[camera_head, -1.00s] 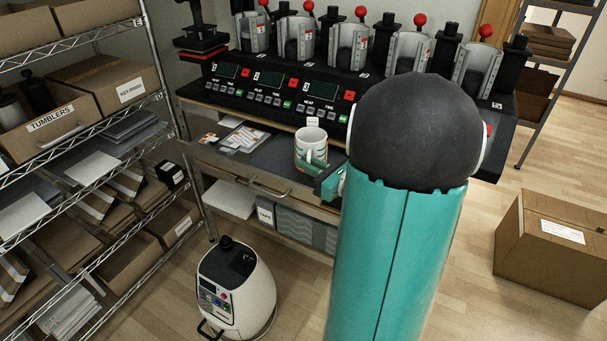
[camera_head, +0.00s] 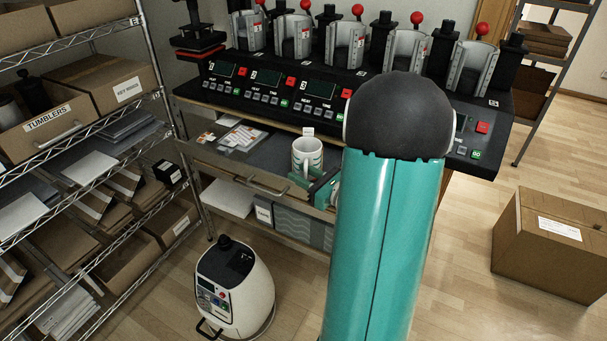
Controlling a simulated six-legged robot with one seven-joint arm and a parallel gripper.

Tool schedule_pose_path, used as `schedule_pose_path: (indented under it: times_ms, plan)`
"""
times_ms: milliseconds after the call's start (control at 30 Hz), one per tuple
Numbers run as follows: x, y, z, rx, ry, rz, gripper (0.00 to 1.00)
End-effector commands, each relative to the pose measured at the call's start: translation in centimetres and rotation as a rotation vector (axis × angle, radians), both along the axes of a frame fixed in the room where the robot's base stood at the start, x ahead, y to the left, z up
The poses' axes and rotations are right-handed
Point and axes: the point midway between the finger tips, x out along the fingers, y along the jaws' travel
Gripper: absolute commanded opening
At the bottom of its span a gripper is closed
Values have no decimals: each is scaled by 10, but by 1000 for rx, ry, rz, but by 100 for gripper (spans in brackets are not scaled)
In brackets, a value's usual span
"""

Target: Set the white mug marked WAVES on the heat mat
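The white mug (camera_head: 307,152) has teal wave markings and a small white card above its rim; I cannot read the card. It is upright at the front of the press bench, its handle toward the camera. My gripper (camera_head: 312,186) has teal fingers at the mug's lower part and handle and appears closed on it. My arm partly covers the gripper. I cannot tell whether the mug's base touches the surface below. No thing is clearly recognisable as the heat mat; a dark grey surface (camera_head: 262,163) lies to the left of and behind the mug.
A row of mug presses (camera_head: 345,45) with red-knobbed levers stands behind. Printed sheets (camera_head: 243,138) lie left of the mug. A wire shelf with boxes, including a TUMBLERS bin (camera_head: 50,132), is at left. A white floor machine (camera_head: 236,290) and a carton (camera_head: 552,243) stand on the floor.

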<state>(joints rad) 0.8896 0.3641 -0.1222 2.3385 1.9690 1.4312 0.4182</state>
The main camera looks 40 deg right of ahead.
Motion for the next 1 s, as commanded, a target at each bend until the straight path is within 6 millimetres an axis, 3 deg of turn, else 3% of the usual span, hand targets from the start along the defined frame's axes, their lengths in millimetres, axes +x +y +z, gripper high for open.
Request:
schedule_pose_path:
  times_ms: [367, 800, 1000]
  plan:
    - [-6, -2, 3, -1, 0, -2, 31]
    - [-92, -15, 3, 0, 0, -5, 31]
    - [-115, -18, 3, 0, 0, -2, 31]
